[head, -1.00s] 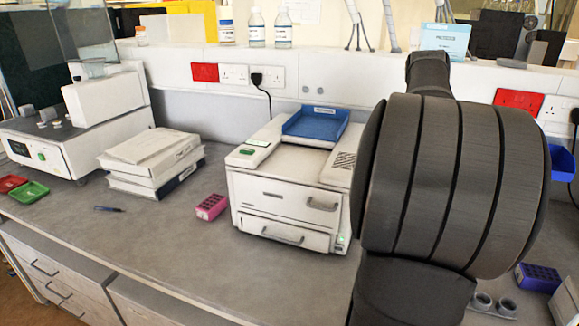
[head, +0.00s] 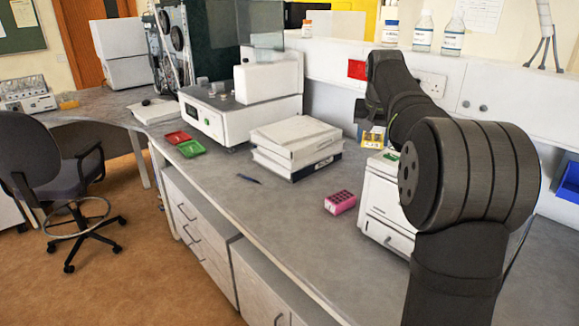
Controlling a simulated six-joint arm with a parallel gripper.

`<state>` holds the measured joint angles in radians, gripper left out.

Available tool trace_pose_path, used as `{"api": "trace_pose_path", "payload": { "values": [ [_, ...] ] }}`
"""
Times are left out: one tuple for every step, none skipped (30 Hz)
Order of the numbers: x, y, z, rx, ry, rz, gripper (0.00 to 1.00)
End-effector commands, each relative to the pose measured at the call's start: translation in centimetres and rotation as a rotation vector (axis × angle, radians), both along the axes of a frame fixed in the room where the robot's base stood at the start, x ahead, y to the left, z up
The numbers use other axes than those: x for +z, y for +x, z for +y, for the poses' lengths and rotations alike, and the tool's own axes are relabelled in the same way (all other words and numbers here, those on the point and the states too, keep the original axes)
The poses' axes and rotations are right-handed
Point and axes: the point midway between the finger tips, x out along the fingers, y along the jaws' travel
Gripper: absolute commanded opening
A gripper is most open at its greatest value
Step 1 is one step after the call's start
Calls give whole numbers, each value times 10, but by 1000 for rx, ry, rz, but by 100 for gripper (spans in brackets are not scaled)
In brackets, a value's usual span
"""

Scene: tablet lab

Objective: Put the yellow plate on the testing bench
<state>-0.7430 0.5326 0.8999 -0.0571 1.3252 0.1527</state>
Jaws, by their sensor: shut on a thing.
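A small yellow plate (head: 372,140) with darker marks on its face shows below the end of my arm, above the white machine. My gripper (head: 373,124) is shut on it; the fingers are small and partly hidden behind my arm. A long grey bench (head: 225,188) runs from the front right to the far left, where it bends round. No label shows which stretch is the testing bench.
On the bench stand a white instrument (head: 225,115), red (head: 177,137) and green (head: 191,148) trays, stacked binders (head: 295,145), a pen (head: 249,179), a pink rack (head: 340,202) and a white machine (head: 383,205). An office chair (head: 50,175) stands on the open floor at left.

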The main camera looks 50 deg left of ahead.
Motion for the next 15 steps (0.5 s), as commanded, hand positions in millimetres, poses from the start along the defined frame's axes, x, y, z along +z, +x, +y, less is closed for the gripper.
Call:
{"api": "trace_pose_path", "payload": {
  "values": [
    [-1, -11, 18, 39, 0, 0, 30],
    [-2, -16, 26, 56, 1, 0, 30],
    [-2, -23, 36, 78, 2, -1, 30],
    [-3, -28, 43, 93, 2, -1, 30],
    [-4, -31, 49, 106, 2, -1, 30],
    [-4, -37, 57, 126, 2, -1, 30],
    [-4, -41, 62, 137, 2, -3, 30],
    [-4, -44, 67, 148, 2, -3, 30],
    [-5, -50, 74, 164, 2, -3, 30],
    [-5, -53, 78, 174, 2, -3, 30],
    [-5, -57, 82, 183, 2, -4, 30],
    [-6, -62, 88, 198, 3, -3, 30],
    [-11, -61, 88, 197, 1, -2, 30],
    [-17, -60, 87, 195, 0, -2, 30],
    [-24, -60, 86, 194, 0, -1, 30]
  ]
}}
